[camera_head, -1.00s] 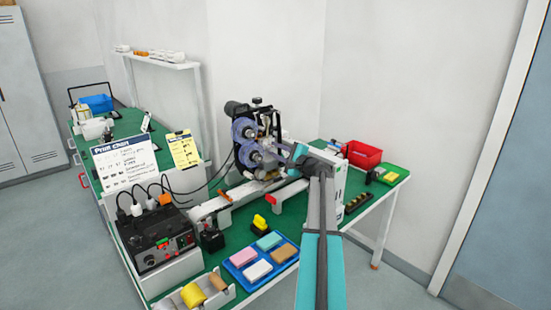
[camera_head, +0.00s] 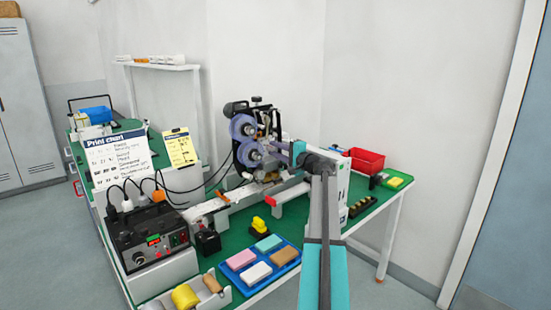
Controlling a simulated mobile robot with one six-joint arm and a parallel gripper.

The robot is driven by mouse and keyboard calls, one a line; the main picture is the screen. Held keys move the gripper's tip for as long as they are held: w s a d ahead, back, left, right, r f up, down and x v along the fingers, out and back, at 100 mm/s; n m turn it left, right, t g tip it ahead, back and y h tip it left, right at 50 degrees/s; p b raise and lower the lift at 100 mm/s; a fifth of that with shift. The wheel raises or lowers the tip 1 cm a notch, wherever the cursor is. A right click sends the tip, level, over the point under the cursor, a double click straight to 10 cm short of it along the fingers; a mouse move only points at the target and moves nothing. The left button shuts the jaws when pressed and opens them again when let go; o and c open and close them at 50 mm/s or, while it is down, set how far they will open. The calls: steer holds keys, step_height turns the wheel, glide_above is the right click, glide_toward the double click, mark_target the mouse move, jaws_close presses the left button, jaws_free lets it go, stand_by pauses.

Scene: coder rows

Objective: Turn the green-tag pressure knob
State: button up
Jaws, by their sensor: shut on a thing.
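The coder machine (camera_head: 243,128) stands on the green bench, with two purple-blue reels on its front and dark metal parts at its right side. My gripper (camera_head: 276,149) reaches in from the right, its fingers at the machine's right front, beside the lower reel. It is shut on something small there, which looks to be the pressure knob. The fingers and wrist hide the knob, and I cannot make out its green tag. A black knob (camera_head: 257,98) on top of the machine is clear of my gripper.
A control box (camera_head: 150,240) with cables stands at the left front. A blue tray (camera_head: 262,285) of coloured blocks lies on the near bench. A red bin (camera_head: 366,160) is at the right back. A print chart (camera_head: 118,157) stands behind the box. Floor is clear at right.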

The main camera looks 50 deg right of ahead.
steer(key=shift+f+n+b, duration=0.2)
steer(key=shift+n+b, duration=0.7)
steer(key=shift+b, duration=0.55)
steer(key=shift+r+n+b, duration=0.2)
steer(key=shift+n+b, duration=0.2)
steer(key=shift+b, duration=0.2)
steer(key=o, duration=1)
steer(key=shift+s, duration=0.15)
steer(key=s, duration=0.9)
steer(key=s+a, duration=0.1)
steer(key=s, duration=0.3)
steer(key=shift+s+b, duration=0.3)
steer(key=shift+b, duration=0.1)
